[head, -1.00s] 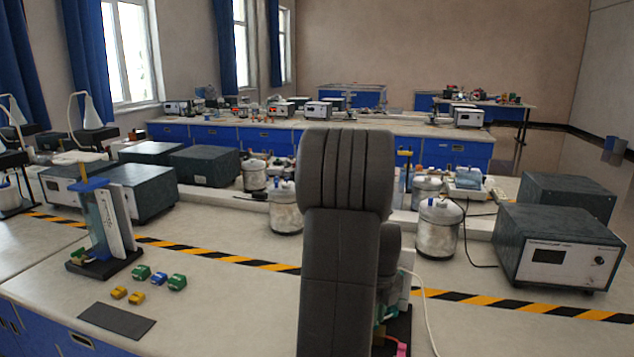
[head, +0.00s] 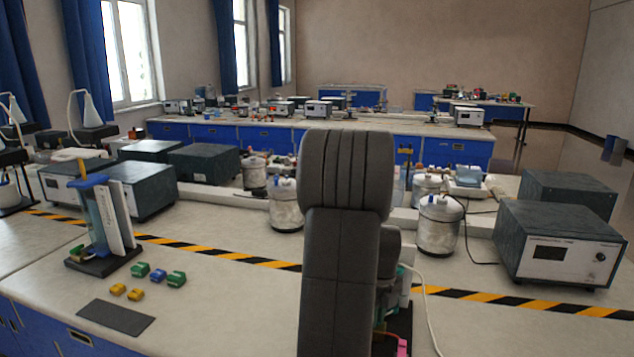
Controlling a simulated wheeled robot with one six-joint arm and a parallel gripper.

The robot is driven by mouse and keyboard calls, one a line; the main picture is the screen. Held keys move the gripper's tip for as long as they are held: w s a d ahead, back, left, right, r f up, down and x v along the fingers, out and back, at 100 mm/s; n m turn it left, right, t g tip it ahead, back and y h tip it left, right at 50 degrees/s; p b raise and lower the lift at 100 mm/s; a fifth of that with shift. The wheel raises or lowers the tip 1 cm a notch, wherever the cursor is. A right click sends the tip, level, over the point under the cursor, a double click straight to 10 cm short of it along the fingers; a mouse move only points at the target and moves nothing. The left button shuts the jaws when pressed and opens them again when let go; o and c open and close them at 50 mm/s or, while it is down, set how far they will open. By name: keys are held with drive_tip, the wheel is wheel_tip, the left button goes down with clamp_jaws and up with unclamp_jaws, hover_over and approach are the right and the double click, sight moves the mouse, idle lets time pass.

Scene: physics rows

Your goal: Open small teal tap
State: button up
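I cannot make out a small teal tap for certain. Behind my dark grey arm, at the right, part of an apparatus shows: a white upright panel (head: 406,287) and a pink piece (head: 403,347) low down. The rest of that apparatus is hidden by my arm. A second stand (head: 103,225) at the left has a blue top, a clear tube, a white panel and a dark base. A small green piece (head: 77,252) sits at its base. My gripper is out of sight, so its state and contact do not show.
Several small green, blue and yellow blocks (head: 158,275) lie by a dark mat (head: 117,318) on the near bench. Metal canisters (head: 440,226) and a grey instrument box (head: 557,245) stand behind the striped tape. A white cable (head: 428,310) runs right of my arm.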

drive_tip(key=shift+r+p, duration=0.25)
drive_tip(key=shift+p, duration=0.05)
idle(0.5)
clamp_jaws()
drive_tip(key=shift+n, duration=1.7)
